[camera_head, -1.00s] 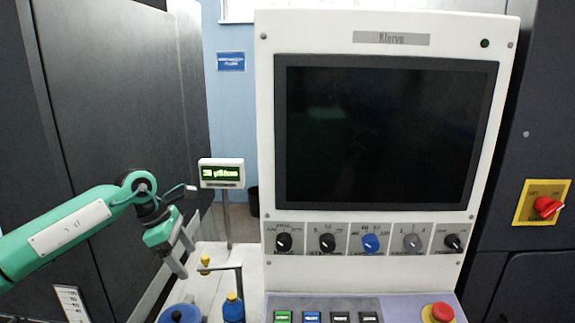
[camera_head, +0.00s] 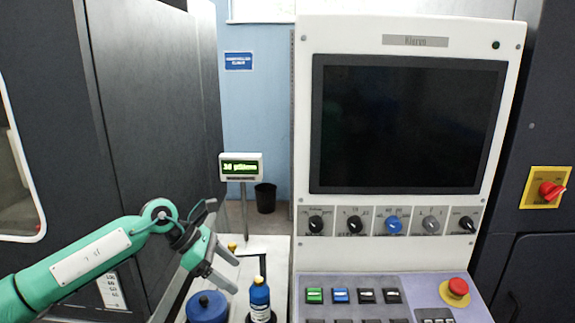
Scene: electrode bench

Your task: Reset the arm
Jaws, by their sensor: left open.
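My left arm comes in from the left, green with a white plate. Its left gripper (camera_head: 228,273) is open and empty, above the white bench (camera_head: 270,244) at the left of the console. Below it stand a blue bottle with a yellow cap (camera_head: 260,298) and a round blue container (camera_head: 207,308). The fingers point down and to the right, near the bottle; I cannot tell the exact gap. My right gripper is not in view.
The white console (camera_head: 300,255) with a dark screen (camera_head: 408,125), knobs, buttons and a red emergency button (camera_head: 457,287) fills the right. A small display on a post (camera_head: 241,167) stands behind the gripper. A dark bin (camera_head: 265,197) is on the floor behind.

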